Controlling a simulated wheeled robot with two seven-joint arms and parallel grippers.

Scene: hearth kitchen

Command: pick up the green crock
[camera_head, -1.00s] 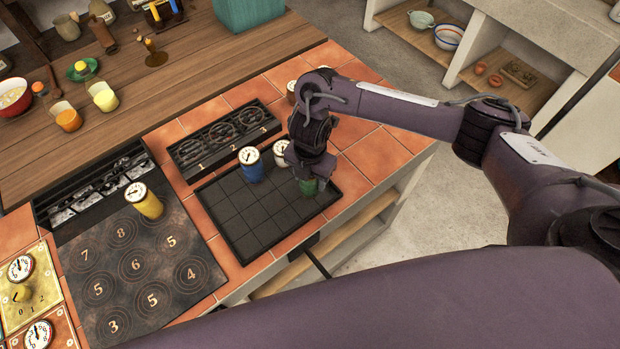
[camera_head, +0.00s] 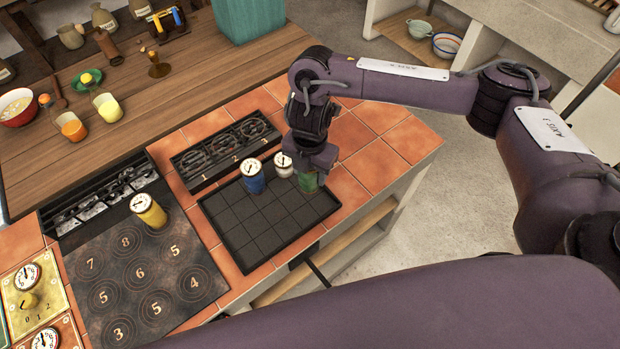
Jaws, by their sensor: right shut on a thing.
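The green crock (camera_head: 308,181) is at the back right part of the black gridded tray (camera_head: 262,246), and its top is hidden by my right gripper (camera_head: 306,172). My right gripper points down and is shut on the green crock. I cannot tell whether the crock's base touches the tray. A white crock (camera_head: 283,165) with a dial top stands just left of it, and a blue crock (camera_head: 253,177) stands further left on the tray. My left gripper is not in view.
A numbered rack (camera_head: 226,151) lies behind the tray. A yellow crock (camera_head: 148,210) stands on the numbered dark stove plate (camera_head: 139,275) at left. Cups (camera_head: 107,106) and a red bowl (camera_head: 16,107) stand on the wooden counter. Much of the tray is clear.

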